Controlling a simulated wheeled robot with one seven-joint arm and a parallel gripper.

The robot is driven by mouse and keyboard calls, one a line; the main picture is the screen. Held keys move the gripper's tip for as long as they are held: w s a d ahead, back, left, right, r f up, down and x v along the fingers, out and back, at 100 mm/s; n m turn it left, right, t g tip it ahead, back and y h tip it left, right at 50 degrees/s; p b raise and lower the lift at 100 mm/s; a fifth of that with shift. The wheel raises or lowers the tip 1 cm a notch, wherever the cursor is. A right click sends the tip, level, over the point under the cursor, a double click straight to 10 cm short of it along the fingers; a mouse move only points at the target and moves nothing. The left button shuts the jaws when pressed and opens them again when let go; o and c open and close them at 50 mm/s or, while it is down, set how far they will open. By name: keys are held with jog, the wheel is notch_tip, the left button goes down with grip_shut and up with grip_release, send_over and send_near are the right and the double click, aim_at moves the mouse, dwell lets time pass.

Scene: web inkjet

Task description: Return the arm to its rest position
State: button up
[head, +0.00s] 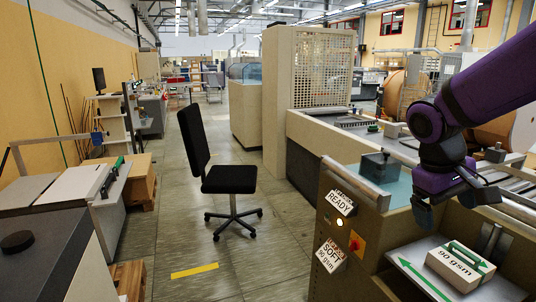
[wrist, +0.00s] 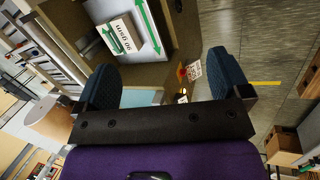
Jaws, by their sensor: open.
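My purple arm (head: 490,85) comes in from the upper right in the head view and bends down at its elbow. My gripper (head: 456,232) hangs at its end, pointing down, above the machine's front shelf. In the wrist view my gripper (wrist: 160,68) shows two dark blue fingers spread wide apart with nothing between them. A pack labelled 90 gsm (head: 460,266) lies on the grey shelf (head: 412,262), apart from the gripper. The pack also shows in the wrist view (wrist: 122,35), beyond the fingers.
The beige machine (head: 350,240) stands beside and below my arm, with a READY sign (head: 341,201) and a SOFT 90 gsm sign (head: 330,254). A grey block (head: 381,166) sits on its top. A black chair (head: 229,178) stands in the aisle, with open floor around it.

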jog(key=s+a+r+m+t+y, duration=0.1)
jog(key=s+r+t+y, duration=0.1)
jog(key=s, duration=0.4)
jog(key=s+a+r+m+t+y, duration=0.1)
jog(key=s+r+t, duration=0.2)
jog(key=s, duration=0.4)
jog(key=shift+a+r+t+y, duration=0.3)
jog(key=shift+r+t+y, duration=0.1)
jog(key=shift+r, duration=0.5)
dwell(2.0)
